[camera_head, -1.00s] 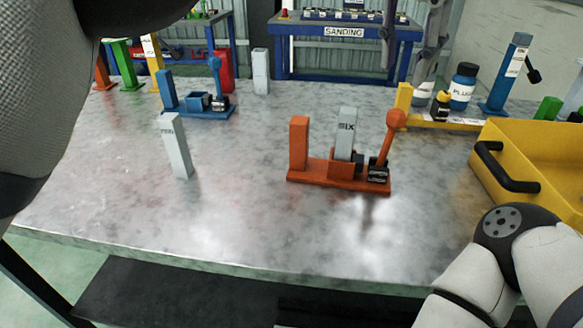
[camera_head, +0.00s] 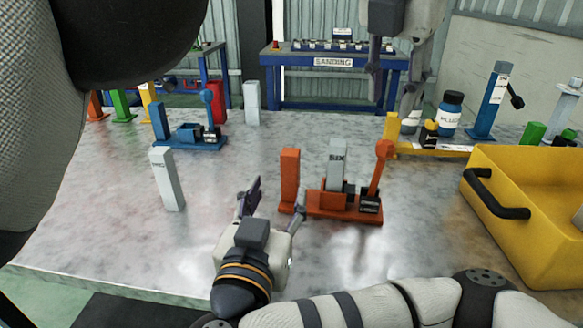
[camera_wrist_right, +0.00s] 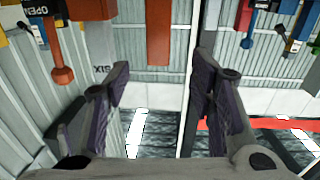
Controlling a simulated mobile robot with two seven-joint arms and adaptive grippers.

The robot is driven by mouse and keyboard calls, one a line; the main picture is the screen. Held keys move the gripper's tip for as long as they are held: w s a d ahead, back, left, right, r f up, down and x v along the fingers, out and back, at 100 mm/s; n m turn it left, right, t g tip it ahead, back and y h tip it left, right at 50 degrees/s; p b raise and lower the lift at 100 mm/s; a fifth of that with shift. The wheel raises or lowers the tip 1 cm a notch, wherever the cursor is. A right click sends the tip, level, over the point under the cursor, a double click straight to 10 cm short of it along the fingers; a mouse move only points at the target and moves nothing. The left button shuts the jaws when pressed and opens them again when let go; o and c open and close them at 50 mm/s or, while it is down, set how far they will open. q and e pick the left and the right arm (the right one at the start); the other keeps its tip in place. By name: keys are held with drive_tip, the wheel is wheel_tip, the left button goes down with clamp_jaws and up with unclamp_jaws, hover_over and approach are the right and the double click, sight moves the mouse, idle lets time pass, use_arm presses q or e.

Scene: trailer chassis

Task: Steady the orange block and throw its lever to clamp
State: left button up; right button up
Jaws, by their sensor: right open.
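The orange block (camera_head: 330,205) stands on the grey table, with an upright post (camera_head: 290,178) at its left end and a grey piece marked SIX (camera_head: 337,165) in its middle. Its ball-topped lever (camera_head: 379,168) stands up at the right end, leaning slightly right. My right gripper (camera_head: 273,208) is open and empty, low in front and left of the post. In the right wrist view the post (camera_wrist_right: 158,35) shows upside down beyond the spread fingers (camera_wrist_right: 160,90). My left gripper (camera_head: 390,85) hangs behind the block at upper right, fingers apart and empty.
A yellow bin (camera_head: 520,225) stands at the right. A loose grey block (camera_head: 167,180) stands at left. A blue fixture (camera_head: 188,140) and a yellow fixture (camera_head: 430,150) with bottles (camera_head: 449,113) stand further back. The table around the orange block is clear.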

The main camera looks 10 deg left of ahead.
sight(289, 168)
drive_tip(key=w, duration=0.6)
drive_tip(key=w+d, duration=0.1)
drive_tip(key=w, duration=0.2)
drive_tip(key=shift+r, duration=0.1)
drive_tip(key=shift+c, duration=0.6)
drive_tip(key=shift+s, duration=0.1)
clamp_jaws()
use_arm(q)
drive_tip(key=shift+w+a, duration=0.1)
drive_tip(key=shift+a, duration=0.15)
drive_tip(key=c, duration=0.6)
drive_tip(key=a, duration=0.1)
drive_tip(key=w+a, duration=0.1)
drive_tip(key=a, duration=0.1)
drive_tip(key=shift+w+a+f, duration=0.1)
drive_tip(key=shift+a, duration=0.2)
clamp_jaws()
drive_tip(key=s+a+f+m+t+h, duration=0.1)
drive_tip(key=s+a+m+t+h, duration=0.1)
drive_tip(key=s+a, duration=0.3)
drive_tip(key=s+m+h, duration=0.1)
drive_tip(key=s, duration=0.2)
drive_tip(key=shift+s+a+h, duration=0.2)
drive_tip(key=shift+a+h, duration=0.1)
drive_tip(key=shift+a, duration=0.1)
